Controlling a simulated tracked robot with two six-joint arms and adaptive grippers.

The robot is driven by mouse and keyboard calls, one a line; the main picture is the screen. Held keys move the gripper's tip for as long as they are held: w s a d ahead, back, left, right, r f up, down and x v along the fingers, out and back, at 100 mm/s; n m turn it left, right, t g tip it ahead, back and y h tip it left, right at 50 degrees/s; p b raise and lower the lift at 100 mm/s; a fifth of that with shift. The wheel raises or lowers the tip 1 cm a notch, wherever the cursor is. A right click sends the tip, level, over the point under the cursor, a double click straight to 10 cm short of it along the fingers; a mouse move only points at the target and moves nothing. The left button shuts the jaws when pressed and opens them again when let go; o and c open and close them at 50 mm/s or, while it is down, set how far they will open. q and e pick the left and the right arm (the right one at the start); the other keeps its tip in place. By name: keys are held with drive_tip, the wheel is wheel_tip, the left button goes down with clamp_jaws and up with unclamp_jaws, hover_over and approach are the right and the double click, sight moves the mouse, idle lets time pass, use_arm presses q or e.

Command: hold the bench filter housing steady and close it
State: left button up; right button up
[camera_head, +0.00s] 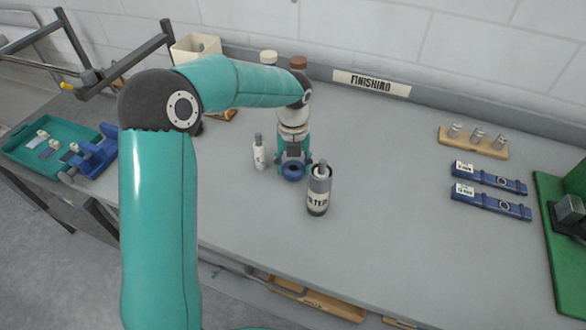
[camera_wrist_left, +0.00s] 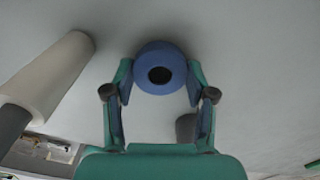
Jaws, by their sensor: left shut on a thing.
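A cylindrical housing (camera_head: 318,198) with a pale label, part of whose lettering reads "TER", stands upright on the bench, with a grey upper part and a narrow tip. My left gripper (camera_head: 292,166) is just to its left, pointing down. It is shut on a blue ring-shaped piece (camera_head: 293,172) with a dark hole. In the left wrist view the blue piece (camera_wrist_left: 160,70) sits between the fingertips of my left gripper (camera_wrist_left: 160,80). My right gripper is not in view.
A small white bottle (camera_head: 259,156) stands left of my gripper. Two blue clamp-like tools (camera_head: 490,190) and a wooden rack (camera_head: 474,146) with several metal pieces are at right. A teal tray (camera_head: 40,150) is at far left.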

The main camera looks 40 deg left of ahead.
use_arm(q)
wheel_tip(320, 180, up, 20)
drive_tip(key=p, duration=0.1)
idle(0.6)
idle(0.4)
drive_tip(key=w+d+f+n, duration=0.2)
drive_tip(key=d+f+n, duration=0.3)
drive_tip(key=n, duration=0.9)
drive_tip(key=w+d+f+n, duration=0.3)
drive_tip(key=d+f+n, duration=0.3)
drive_tip(key=n, duration=0.8)
drive_tip(key=shift+w+d+f+n, duration=0.2)
drive_tip(key=shift+d+f+n, duration=0.1)
drive_tip(key=shift+f+n, duration=0.15)
